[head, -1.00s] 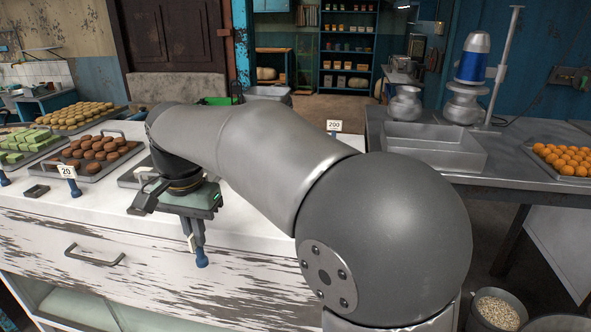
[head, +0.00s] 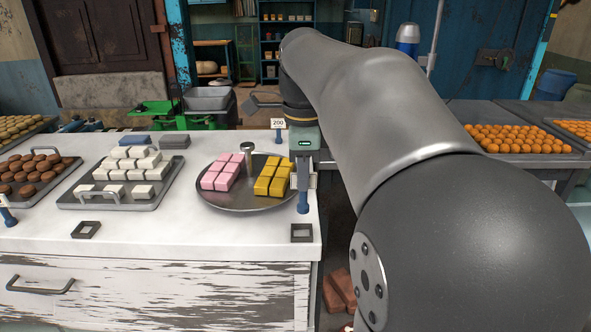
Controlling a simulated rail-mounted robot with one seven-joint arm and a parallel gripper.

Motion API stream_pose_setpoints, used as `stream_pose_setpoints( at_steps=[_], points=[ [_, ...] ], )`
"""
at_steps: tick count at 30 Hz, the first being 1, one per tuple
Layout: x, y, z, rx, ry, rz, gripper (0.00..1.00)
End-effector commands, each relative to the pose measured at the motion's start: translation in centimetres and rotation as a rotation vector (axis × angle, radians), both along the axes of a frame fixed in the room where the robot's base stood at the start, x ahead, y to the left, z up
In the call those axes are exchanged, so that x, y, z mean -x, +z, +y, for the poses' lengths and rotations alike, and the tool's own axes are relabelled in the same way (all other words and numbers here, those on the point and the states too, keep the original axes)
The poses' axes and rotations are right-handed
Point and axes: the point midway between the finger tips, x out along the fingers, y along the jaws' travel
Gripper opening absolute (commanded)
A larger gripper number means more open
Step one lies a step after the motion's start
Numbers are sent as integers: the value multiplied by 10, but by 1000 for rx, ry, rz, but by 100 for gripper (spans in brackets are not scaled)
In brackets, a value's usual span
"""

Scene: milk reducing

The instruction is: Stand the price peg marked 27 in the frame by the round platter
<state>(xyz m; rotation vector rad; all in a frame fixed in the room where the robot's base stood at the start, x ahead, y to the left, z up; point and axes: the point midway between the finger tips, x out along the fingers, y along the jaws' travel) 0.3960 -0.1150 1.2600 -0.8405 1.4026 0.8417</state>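The round platter (head: 240,204) stands on the white counter with pink and yellow sweets on it. A dark square frame (head: 302,232) lies in front of the platter's right side, near the counter's right edge; it looks empty. My gripper (head: 304,168) points down at the platter's right edge, shut on a price peg (head: 303,203) with a blue foot. The peg hangs upright, above and behind the frame in the picture. Its pale card is turned so that I cannot read the number. The height of the peg's foot over the counter is hard to tell.
Another empty frame (head: 86,229) lies in front of the tray of white sweets (head: 158,196). A peg marked 200 (head: 278,124) stands at the back. Another peg (head: 6,215) is at the left edge beside the brown sweets. The counter (head: 195,240) is bare between the frames.

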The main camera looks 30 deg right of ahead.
Motion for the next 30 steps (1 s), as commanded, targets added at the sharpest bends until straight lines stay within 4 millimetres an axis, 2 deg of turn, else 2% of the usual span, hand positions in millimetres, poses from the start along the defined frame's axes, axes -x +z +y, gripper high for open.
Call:
stream_pose_setpoints(
  at_steps=[21, 30],
  points=[
    [-1, -55, 0, 1, 4, -2, 0],
    [0, -63, 0, 0, 4, -1, 0]
  ],
)
